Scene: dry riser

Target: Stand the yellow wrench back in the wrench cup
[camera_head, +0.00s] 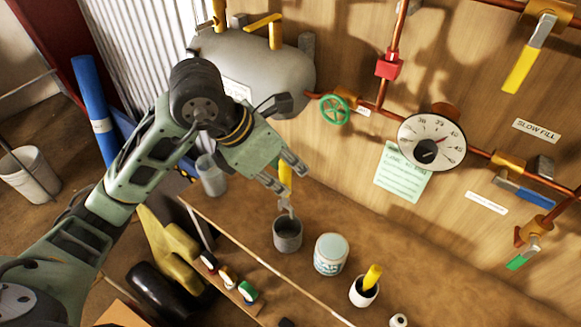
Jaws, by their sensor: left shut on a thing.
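My left gripper (284,176) comes in from the left and is shut on the yellow wrench (286,180). The wrench hangs nearly upright, yellow handle between the fingers, grey metal head downward. A grey cup (288,240), which looks like the wrench cup, stands on the wooden bench just below it. The wrench head shows at the cup's far rim; I cannot tell whether it is above, behind or just inside the opening. My right gripper is not in view.
On the bench (420,262), a pale-lidded jar (331,254) and a white pot (363,293) with a yellow handle stand right of the cup. Another grey container (211,176) is behind left. The wall carries copper pipes, a round gauge (431,141) and a green handwheel (334,110).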

